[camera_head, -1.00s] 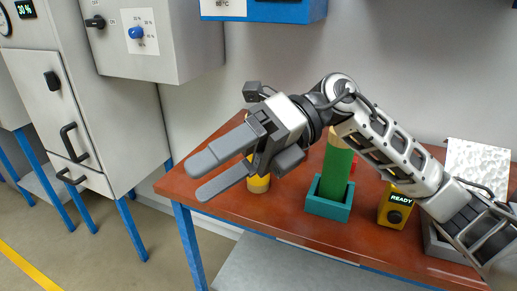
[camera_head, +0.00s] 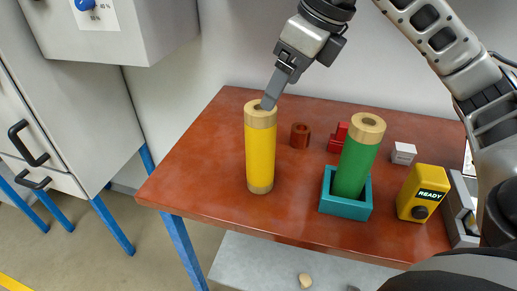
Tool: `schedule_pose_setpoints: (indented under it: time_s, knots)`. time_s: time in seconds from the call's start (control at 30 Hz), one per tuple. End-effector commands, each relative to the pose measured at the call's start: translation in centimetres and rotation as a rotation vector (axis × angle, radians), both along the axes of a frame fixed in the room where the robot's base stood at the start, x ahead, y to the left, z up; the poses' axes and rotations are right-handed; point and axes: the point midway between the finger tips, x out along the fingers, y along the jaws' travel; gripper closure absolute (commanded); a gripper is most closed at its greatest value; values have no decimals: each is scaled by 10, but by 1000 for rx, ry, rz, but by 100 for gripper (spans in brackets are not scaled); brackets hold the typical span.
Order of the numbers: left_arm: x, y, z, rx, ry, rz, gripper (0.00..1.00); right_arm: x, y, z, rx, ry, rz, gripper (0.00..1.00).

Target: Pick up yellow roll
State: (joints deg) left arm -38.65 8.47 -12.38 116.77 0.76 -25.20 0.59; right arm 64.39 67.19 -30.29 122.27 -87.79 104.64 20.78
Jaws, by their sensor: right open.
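The yellow roll (camera_head: 260,152) stands upright on the left part of the brown table, with tan bands at its top and bottom and a hole in its top. My right gripper (camera_head: 268,103) points down over the top of the yellow roll, its fingers seen edge-on. A fingertip overlaps the roll's top rim in the picture; I cannot tell whether it touches. The gripper is open and holds nothing.
A green roll (camera_head: 357,160) stands tilted in a teal square holder (camera_head: 345,207). A brown ring (camera_head: 300,135), a red part (camera_head: 337,138), a white block (camera_head: 403,153) and a yellow READY box (camera_head: 422,193) are on the table (camera_head: 205,160). Grey cabinets stand at left.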

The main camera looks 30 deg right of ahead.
Motion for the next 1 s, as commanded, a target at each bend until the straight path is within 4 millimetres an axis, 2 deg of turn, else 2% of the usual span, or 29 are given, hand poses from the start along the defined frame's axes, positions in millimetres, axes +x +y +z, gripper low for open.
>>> schedule_pose_setpoints:
  time_s: [0.1,0.37,0.53,0.7,0.97,1.0]
  knots:
    - [1,0,1,-1,-4,-1,64,7,4,-20,1,3,0,23]
    - [6,0,7,-2,-19,-2,64,14,9,-37,1,1,2,23]
    - [9,0,15,-2,-32,-1,64,24,17,-57,2,4,4,23]
    - [10,0,15,0,-34,0,64,31,21,-76,1,1,3,23]
    - [9,1,10,3,-25,0,64,32,21,-80,1,-2,2,23]
    - [8,1,10,4,-24,1,64,32,21,-80,1,-2,2,28]
